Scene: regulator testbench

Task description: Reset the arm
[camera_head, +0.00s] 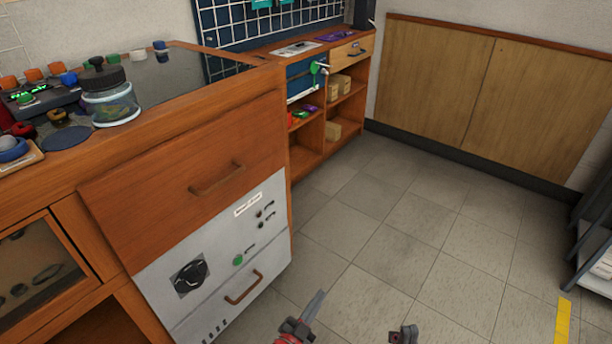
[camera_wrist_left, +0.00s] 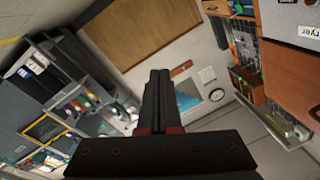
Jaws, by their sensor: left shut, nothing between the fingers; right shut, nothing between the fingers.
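My left gripper (camera_head: 312,308) shows at the bottom middle of the head view, over the tiled floor and to the right of the bench front. Its dark fingers are together with nothing between them, and they also show closed in the left wrist view (camera_wrist_left: 159,88). My right gripper (camera_head: 404,334) is at the bottom edge of the head view, to the right of the left one. Only its tip shows, shut and empty. Neither gripper touches anything that I can see.
The wooden bench (camera_head: 190,130) stands at the left. Its light panel (camera_head: 215,275) has a black knob (camera_head: 191,275) and a drawer handle. A glass jar (camera_head: 111,103) stands on top. Low shelves (camera_head: 315,125) are behind. The tiled floor (camera_head: 385,225) is clear; a dark rack stands at the right edge.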

